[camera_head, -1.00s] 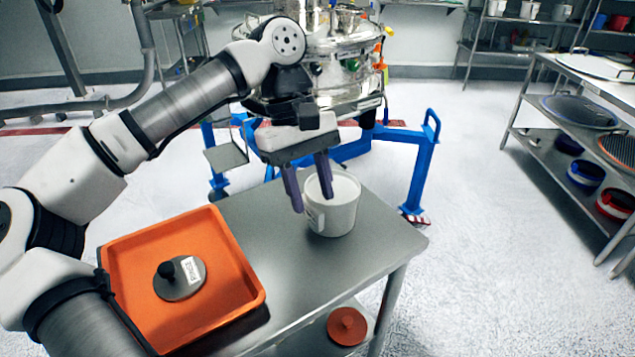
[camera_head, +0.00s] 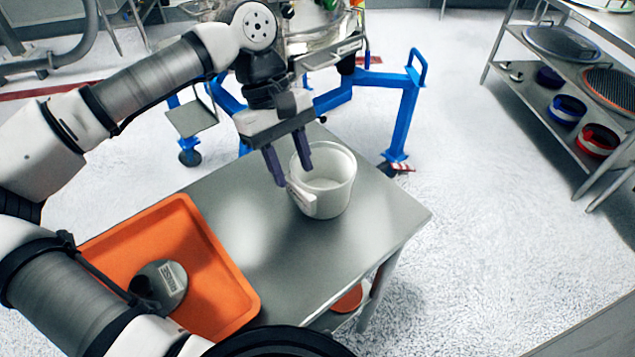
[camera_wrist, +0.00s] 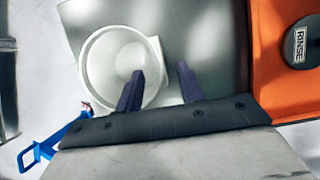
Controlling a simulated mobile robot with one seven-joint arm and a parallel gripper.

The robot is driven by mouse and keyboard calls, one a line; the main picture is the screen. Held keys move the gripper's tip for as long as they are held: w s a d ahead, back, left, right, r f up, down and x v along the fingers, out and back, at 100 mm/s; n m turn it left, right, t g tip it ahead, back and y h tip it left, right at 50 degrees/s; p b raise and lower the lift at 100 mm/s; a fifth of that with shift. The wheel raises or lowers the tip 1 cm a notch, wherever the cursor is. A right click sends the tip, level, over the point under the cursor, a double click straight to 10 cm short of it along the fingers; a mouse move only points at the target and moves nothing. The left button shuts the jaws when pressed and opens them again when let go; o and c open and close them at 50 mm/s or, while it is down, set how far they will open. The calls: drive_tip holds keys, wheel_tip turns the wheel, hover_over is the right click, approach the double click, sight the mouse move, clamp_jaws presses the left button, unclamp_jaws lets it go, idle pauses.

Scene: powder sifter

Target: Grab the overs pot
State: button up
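A white pot (camera_head: 328,183), open at the top, stands upright on the steel table, with a handle on its left side. I take it for the overs pot; no label is readable. My gripper (camera_head: 289,169) is open above the pot's left side. One finger overlaps the pot's rim in the head view and the other is to the left of it. In the wrist view the pot (camera_wrist: 100,62) is left of centre, and the fingers (camera_wrist: 159,82) are apart, one over the pot's opening and one beyond the handle.
The steel table (camera_head: 259,228) holds an orange tray (camera_head: 222,290) with a dark lid marked RINSE (camera_head: 172,283). A blue wheeled frame (camera_head: 403,118) stands behind the table. A shelf rack (camera_head: 515,62) stands at the right.

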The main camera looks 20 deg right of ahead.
sight(300, 190)
drive_tip(key=shift+w+p+x, duration=0.15)
drive_tip(key=shift+p+x, duration=0.25)
drive_tip(key=shift+x, duration=1.2)
drive_tip(key=shift+w+p+x, duration=0.15)
drive_tip(key=shift+p+x, duration=0.2)
drive_tip(key=shift+x, duration=1.25)
clamp_jaws()
